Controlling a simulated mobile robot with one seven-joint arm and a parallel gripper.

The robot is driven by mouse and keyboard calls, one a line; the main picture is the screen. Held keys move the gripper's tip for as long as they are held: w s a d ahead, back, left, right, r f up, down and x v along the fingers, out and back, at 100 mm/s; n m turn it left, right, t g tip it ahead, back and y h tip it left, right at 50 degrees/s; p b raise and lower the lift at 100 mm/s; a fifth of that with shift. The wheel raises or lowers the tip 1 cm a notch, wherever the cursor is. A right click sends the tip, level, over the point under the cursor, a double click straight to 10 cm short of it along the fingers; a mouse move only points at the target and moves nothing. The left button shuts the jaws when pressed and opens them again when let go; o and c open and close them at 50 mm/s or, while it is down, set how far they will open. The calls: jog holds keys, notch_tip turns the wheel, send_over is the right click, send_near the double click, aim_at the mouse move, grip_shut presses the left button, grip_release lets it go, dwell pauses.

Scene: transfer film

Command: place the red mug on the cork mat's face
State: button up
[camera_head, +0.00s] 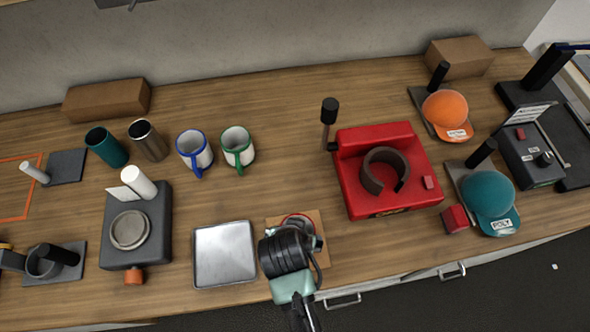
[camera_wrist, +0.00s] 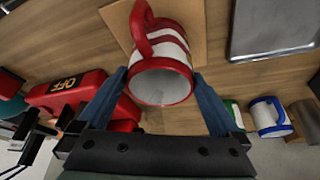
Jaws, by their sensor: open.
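The red mug, white with red bands, rim and handle, shows in the wrist view (camera_wrist: 174,47) with its open mouth toward the camera. In the head view only a bit of its red rim (camera_head: 297,216) shows behind my gripper (camera_head: 308,242). It appears to stand on the cork mat (camera_head: 320,219), a light brown square also seen in the wrist view (camera_wrist: 194,20); its base is hidden. My gripper in the wrist view (camera_wrist: 160,75) is open, its blue fingers on either side of the mug, with no clear grip on it.
A metal tray (camera_head: 224,268) lies left of the mat. A red press (camera_head: 352,185) stands to the right, with a small red cube (camera_head: 455,219) beyond it. White mugs with blue (camera_head: 202,148) and green (camera_head: 238,136) trim stand behind. Bare wood lies between the mugs and the tray.

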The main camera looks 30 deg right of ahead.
jog(key=v, duration=1.2)
jog(key=w+a+r+n+t, duration=0.2)
jog(key=w+r+t, duration=0.55)
jog(key=r, duration=0.75)
jog(key=w+a+r+n+t, duration=0.2)
jog(key=w+r+t, duration=0.3)
jog(key=w+r, duration=0.8)
jog(key=s+a+r+n+t+y, duration=0.1)
jog(key=s+r+t, duration=0.2)
jog(key=r, duration=0.7)
jog(key=s+a+r+n+t+y, duration=0.1)
jog(key=s+r+t, duration=0.3)
jog(key=r, duration=0.6)
jog(key=s+a+r+n+t, duration=0.1)
jog(key=s+r+t, duration=0.3)
jog(key=r, duration=0.6)
jog(key=shift+a+r+n+y+b, duration=0.2)
jog(key=shift+r+n+y+b, duration=0.1)
jog(key=shift+y+b, duration=0.1)
jog(key=shift+t, duration=0.25)
notch_tip(320, 180, down, 5)
jog(key=b, duration=0.5)
jog(key=shift+w+f, duration=0.1)
